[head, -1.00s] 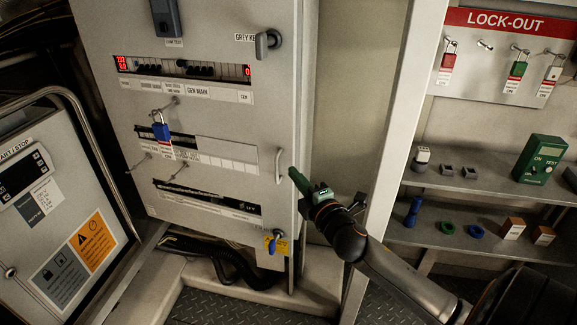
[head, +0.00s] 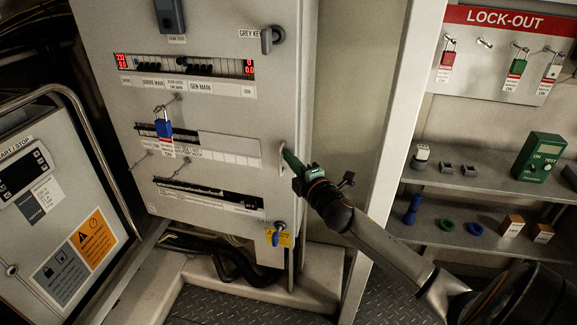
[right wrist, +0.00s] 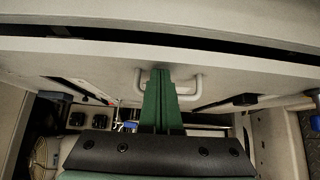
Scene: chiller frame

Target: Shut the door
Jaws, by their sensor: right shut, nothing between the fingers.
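The door is the tall grey cabinet panel (head: 222,172) in the middle of the head view, with displays, labels and a blue padlock on its front. Its right edge looks slightly away from the frame, and the right wrist view shows a dark gap along the door's edge (right wrist: 240,64). A pale bar handle (head: 282,158) is near that edge; it also shows in the right wrist view (right wrist: 198,88). My right gripper (head: 288,156) has its green fingers shut and empty, with the tips at the handle. Contact is hard to tell. My left gripper is not in view.
A white upright post (head: 392,150) stands right of the door. Beyond it are shelves (head: 470,182) with small parts and a lock-out board (head: 508,50). A control box (head: 60,215) with a rail stands at left. Black cables (head: 235,262) run below the door.

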